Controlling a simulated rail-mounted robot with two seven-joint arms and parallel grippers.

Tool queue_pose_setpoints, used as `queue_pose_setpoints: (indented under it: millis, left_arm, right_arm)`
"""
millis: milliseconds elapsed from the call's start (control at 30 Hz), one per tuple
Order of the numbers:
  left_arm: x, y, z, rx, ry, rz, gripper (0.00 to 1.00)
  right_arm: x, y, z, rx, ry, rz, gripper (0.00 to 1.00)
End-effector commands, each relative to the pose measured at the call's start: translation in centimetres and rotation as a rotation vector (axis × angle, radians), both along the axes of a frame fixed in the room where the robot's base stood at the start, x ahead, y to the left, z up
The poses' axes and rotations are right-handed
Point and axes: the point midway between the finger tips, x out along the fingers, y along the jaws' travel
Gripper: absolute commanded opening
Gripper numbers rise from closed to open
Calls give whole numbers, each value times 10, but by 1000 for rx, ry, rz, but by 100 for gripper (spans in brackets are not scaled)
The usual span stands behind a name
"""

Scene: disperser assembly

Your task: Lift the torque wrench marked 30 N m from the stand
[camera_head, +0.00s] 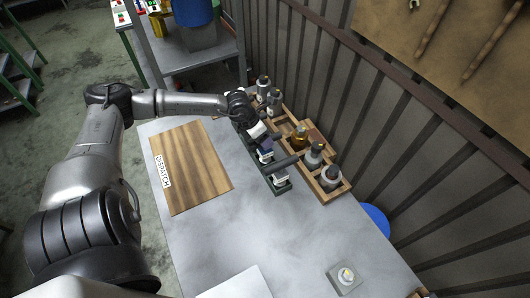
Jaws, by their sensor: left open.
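A narrow dark green stand (281,188) is on the grey table, right of the wooden board. It holds tools with dark handles and pale heads, which appear to be the torque wrenches; one (286,161) has its dark handle pointing right, and another sits behind it (265,149). Their markings are too small to read, so I cannot tell which is 30 N m. My left gripper (255,126) is open at the far end of the stand, over a pale-headed piece. Its fingertips are small and partly hidden, and I cannot tell whether they touch it. My right gripper is out of view.
A wooden rack (337,193) with several bottles stands close along the right of the stand. A wooden board marked DISPATCH (190,165) lies to the left. A white sheet (238,284) and a small grey block (338,286) are at the front. The table between is clear.

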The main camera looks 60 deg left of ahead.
Motion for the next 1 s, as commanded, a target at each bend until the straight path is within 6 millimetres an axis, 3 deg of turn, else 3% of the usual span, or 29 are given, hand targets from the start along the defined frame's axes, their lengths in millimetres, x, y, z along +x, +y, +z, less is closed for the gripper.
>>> queue_pose_setpoints:
  millis: [200,533,1000]
  left_arm:
    - [7,-3,-16,0,-1,-1,59]
    - [8,-4,-19,2,0,-1,58]
    - [8,-4,-18,2,0,-1,13]
  right_arm:
    - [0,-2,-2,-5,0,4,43]
    - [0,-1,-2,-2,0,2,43]
    - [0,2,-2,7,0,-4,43]
